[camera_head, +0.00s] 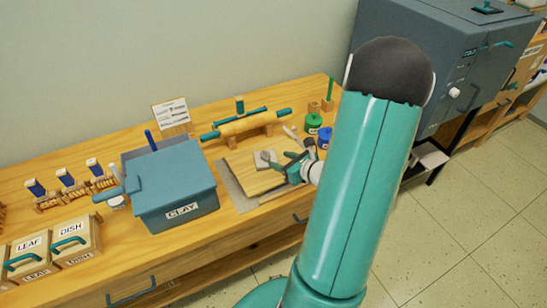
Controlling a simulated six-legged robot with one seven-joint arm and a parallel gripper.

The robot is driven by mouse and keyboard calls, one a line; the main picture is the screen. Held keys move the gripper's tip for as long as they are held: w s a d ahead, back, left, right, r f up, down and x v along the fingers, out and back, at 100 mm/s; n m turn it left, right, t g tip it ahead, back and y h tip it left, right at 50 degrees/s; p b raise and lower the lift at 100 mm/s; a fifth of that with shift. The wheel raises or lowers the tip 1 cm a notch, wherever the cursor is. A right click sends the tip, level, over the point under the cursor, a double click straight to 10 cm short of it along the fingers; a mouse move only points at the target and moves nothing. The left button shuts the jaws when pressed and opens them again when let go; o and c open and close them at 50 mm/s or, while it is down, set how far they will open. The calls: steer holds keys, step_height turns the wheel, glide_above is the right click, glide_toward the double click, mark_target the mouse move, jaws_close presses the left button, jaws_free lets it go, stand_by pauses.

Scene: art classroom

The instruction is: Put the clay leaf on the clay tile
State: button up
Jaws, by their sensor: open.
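My gripper (285,163) is open, with its teal fingers low over the right part of a wooden board (253,181) on the bench. A small grey clay piece (266,156) shows at the board's back edge, just left of the fingers, against a pale flat piece. These may be the clay leaf and the clay tile, but they are too small to tell apart surely. I cannot tell whether the fingers touch the grey piece. My arm hides the bench's right end.
A blue-grey CLAY bin (172,190) stands left of the board. A rolling pin (247,125) rests on a stand behind it. Green (313,122) and blue (324,138) pots stand to the right. LEAF (28,252) and DISH (73,241) boxes are at front left. A kiln (450,65) stands at right.

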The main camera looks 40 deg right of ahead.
steer(key=v, duration=0.6)
steer(key=w+a+r+n+g+y, duration=0.25)
steer(key=a+r+n+g, duration=0.2)
steer(key=a+n, duration=0.6)
steer(key=w+a+r+n+g+y, duration=0.1)
steer(key=a+r+n+g+y, duration=0.3)
steer(key=a+n, duration=0.65)
steer(key=s+a+r+n+h, duration=0.6)
steer(key=s+a+r+n, duration=0.2)
steer(key=n, duration=0.7)
step_height(320, 180, up, 4)
steer(key=shift+a+r+h, duration=0.1)
steer(key=shift+a+h, duration=0.25)
steer(key=shift+a, duration=0.65)
steer(key=shift+d+t, duration=0.1)
steer(key=shift+t, duration=0.15)
